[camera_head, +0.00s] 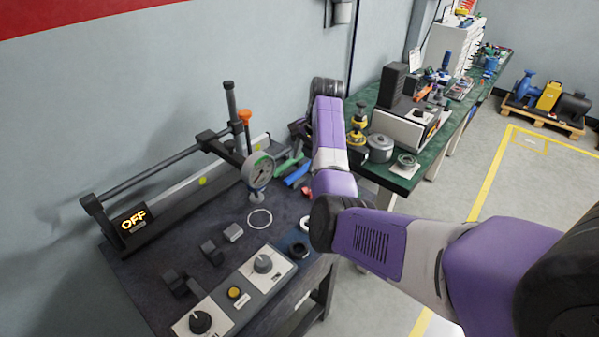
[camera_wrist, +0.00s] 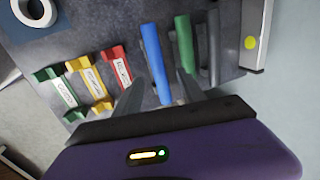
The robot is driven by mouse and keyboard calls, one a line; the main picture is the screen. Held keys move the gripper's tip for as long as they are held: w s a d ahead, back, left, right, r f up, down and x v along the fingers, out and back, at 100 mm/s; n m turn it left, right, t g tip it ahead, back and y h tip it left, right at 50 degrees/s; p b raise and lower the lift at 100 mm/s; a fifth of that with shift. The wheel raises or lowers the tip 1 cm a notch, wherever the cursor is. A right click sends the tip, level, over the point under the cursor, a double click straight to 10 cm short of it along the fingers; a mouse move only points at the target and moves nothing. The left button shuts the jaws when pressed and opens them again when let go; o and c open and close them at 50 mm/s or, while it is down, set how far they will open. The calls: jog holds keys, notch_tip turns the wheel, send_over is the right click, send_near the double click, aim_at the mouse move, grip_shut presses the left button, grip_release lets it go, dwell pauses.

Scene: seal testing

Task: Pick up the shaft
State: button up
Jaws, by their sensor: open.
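Several rods lie side by side in the wrist view: a blue rod (camera_wrist: 154,58), a green rod (camera_wrist: 184,42) and a dark grey rod (camera_wrist: 214,48). I cannot tell which one is meant as the shaft. The blue and green rods also show in the head view, the blue rod (camera_head: 297,175) beside the green rod (camera_head: 289,164). My gripper (camera_wrist: 158,88) is open and empty. Its fingers appear on either side of the blue rod's near end, with the right fingertip close to the green rod. Whether they touch is unclear.
Labelled green (camera_wrist: 62,92), yellow (camera_wrist: 95,82) and red (camera_wrist: 121,69) holders stand left of the rods. A pale ring (camera_wrist: 34,10) lies beyond. On the dark bench (camera_head: 185,262) are a dial gauge (camera_head: 258,170) and a control box (camera_head: 264,264). The wall is close behind.

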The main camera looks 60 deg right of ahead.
aim_at(301, 170)
jog(key=shift+a+p+x, duration=0.2)
jog(key=shift+p+x, duration=0.1)
jog(key=shift+x, duration=1.9)
grip_shut()
